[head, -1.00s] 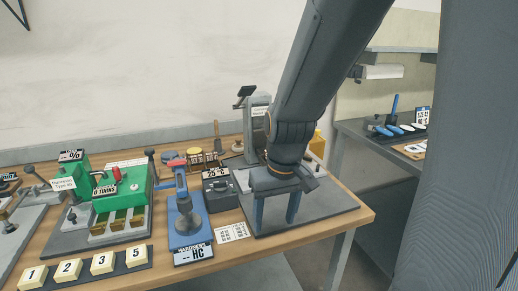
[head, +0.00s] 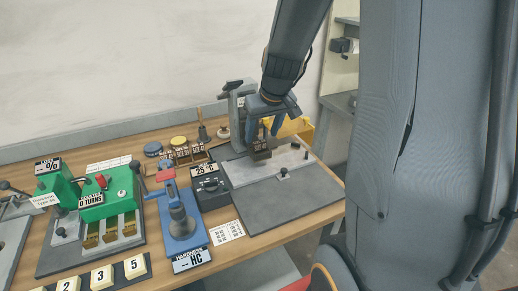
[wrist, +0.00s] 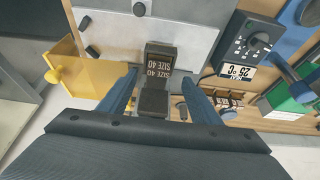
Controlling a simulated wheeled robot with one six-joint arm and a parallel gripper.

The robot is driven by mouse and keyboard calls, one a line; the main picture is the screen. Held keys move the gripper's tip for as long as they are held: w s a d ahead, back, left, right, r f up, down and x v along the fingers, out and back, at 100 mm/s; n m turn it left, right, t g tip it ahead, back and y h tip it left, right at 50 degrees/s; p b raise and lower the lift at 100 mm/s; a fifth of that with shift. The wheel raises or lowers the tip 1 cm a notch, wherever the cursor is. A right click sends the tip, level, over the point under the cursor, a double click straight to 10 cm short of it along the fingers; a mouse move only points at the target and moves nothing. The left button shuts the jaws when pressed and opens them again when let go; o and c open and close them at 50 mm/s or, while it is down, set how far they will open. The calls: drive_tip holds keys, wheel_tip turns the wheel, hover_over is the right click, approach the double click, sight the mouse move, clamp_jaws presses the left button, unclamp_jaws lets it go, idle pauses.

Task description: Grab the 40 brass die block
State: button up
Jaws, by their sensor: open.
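The block marked "SIZE 40" (wrist: 158,62) is dark brown to black with pale gold lettering and stands in the middle of the wrist view. In the head view the block (head: 260,150) shows below my fingers, at the rear of the grey plate. My gripper (head: 264,130) points down there with its blue fingers apart. In the wrist view my gripper (wrist: 159,82) is open, with one finger on each side of the block and visible gaps. The block's lower part is partly hidden. I cannot tell how deep the fingertips reach.
A grey stand (head: 234,112) rises just left of my gripper. A 25 °C control box (head: 210,190) and a blue hardness tester (head: 181,222) stand left. The dark mat (head: 280,205) in front is clear.

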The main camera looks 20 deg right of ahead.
sight(259, 142)
drive_tip(key=shift+p+x, duration=0.35)
drive_tip(key=shift+x, duration=1.8)
drive_tip(key=shift+w+d, duration=0.1)
drive_tip(key=shift+d, duration=0.05)
drive_tip(key=c, duration=1.4)
